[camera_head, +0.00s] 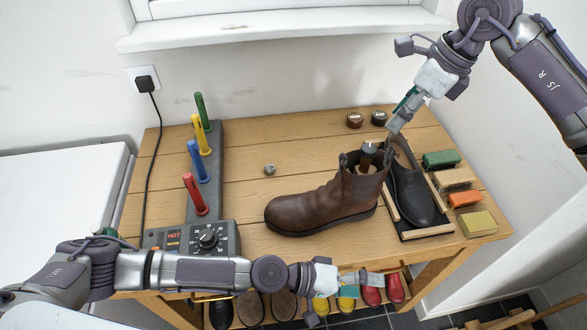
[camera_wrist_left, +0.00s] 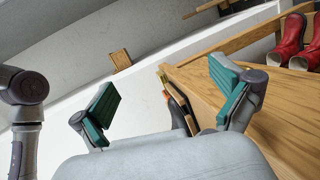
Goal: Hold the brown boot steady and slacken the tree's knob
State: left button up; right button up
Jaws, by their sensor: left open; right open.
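The brown boot (camera_head: 318,207) stands upright on the wooden table, toe to the left. My left gripper (camera_head: 378,278) is open and empty in front of the table's front edge, below and apart from the boot.
A black shoe (camera_head: 411,196) lies in a wood-edged tray (camera_head: 425,234) right of the boot. Several brushes or blocks (camera_head: 457,180) line the right side. A heater (camera_head: 190,238) with coloured pegs stands left. Two small tins (camera_head: 355,120) sit behind. Red boots (camera_head: 394,288) stand below.

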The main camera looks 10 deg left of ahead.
pick_arm(q)
jog(key=d+r+m+g, duration=0.3)
jog(key=r+m, duration=0.3)
jog(key=r, duration=0.4)
jog(key=d+r+m+g, duration=0.25)
jog(key=r+m, duration=0.35)
jog(key=r, duration=0.5)
jog(key=m+t+y, duration=0.3)
jog(key=t+y, duration=0.3)
jog(key=y, duration=0.2)
send_near(318, 193)
jog(key=x, duration=1.3)
jog(key=shift+s, duration=0.1)
